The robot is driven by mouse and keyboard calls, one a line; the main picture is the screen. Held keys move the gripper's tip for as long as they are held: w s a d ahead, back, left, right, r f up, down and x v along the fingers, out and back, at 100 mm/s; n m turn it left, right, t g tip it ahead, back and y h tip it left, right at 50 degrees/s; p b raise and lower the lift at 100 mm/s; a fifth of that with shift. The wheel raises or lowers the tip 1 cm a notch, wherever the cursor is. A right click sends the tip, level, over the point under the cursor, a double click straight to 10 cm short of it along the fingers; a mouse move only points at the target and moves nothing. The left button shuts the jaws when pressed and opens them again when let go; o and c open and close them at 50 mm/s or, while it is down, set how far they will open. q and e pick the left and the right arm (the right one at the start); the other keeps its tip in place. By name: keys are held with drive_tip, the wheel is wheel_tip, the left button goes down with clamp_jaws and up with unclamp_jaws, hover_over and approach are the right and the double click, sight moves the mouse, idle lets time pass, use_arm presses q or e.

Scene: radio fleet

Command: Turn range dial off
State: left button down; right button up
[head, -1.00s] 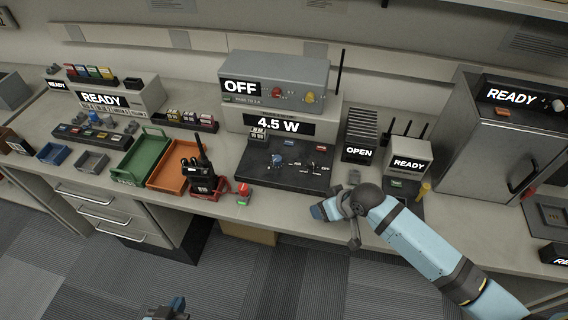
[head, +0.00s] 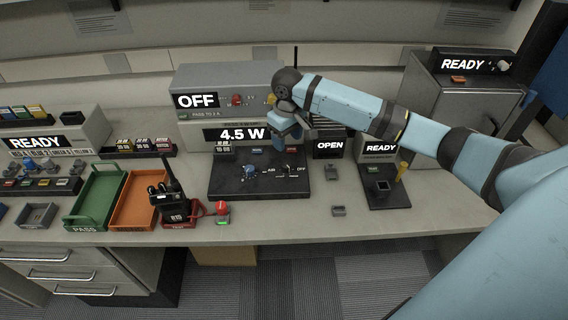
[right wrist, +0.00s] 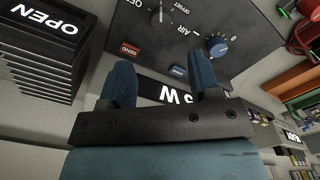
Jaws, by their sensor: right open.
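A dark control panel (head: 235,192) lies on the bench below a 4.5 W display (head: 233,135). It carries a blue dial (head: 249,172) at its left and a small dark knob (head: 289,171) beside lettering like OFF. I cannot read a range label. The right wrist view shows the blue dial (right wrist: 217,47) with its scale and the dark knob (right wrist: 160,14) with a white pointer. My right gripper (head: 285,138) is open and empty above the panel's back right part, apart from both controls. It hides part of the equipment behind it. My left gripper is not in view.
A grey unit (head: 222,76) reading OFF stands behind the panel. The OPEN rack (head: 328,148) and READY box (head: 381,149) are close on the right. A handheld radio (head: 172,203), orange tray (head: 133,206) and green tray (head: 95,198) stand left.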

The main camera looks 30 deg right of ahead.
sight(287, 164)
wheel_tip(287, 164, down, 10)
drive_tip(key=shift+f, duration=0.1)
idle(0.4)
drive_tip(key=c, duration=0.9)
